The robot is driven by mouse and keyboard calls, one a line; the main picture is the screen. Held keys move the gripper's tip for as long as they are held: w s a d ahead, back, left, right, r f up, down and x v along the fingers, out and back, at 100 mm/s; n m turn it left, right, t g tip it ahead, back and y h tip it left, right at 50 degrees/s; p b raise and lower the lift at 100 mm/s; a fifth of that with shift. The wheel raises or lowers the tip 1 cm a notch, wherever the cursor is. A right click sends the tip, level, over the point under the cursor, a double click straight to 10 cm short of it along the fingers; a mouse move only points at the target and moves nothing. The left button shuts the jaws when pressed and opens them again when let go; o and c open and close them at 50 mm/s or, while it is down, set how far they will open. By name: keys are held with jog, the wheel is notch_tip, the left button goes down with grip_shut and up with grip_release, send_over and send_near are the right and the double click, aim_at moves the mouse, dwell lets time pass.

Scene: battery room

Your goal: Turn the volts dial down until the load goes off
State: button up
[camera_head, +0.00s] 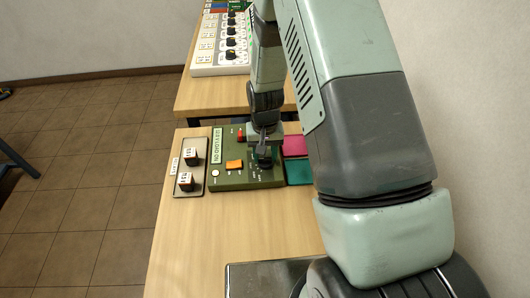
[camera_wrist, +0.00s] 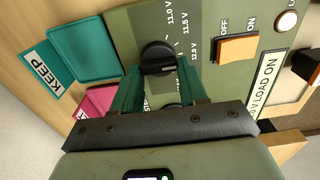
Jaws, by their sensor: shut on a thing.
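The volts dial (camera_wrist: 158,58) is a round black knob on the green panel (camera_wrist: 215,85), with a pale pointer mark toward its lower right. Printed voltages from 11.0 V to 12.0 V curve beside it. My gripper (camera_wrist: 160,75) has its two green fingers shut on the dial, one on each side. In the head view my gripper (camera_head: 264,153) is over the panel's right part and hides most of the dial. A round lamp (camera_wrist: 287,20) looks pale and bright near the label reading "V LOAD ON" (camera_wrist: 266,85).
A teal tray (camera_wrist: 88,50) by a KEEP label (camera_wrist: 46,68) and a pink tray (camera_wrist: 97,101) lie beside the panel. A white board of knobs (camera_head: 205,68) stands behind.

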jog(key=o, duration=1.1)
notch_tip(320, 180, up, 11)
jog(key=shift+f, duration=0.1)
dwell(0.3)
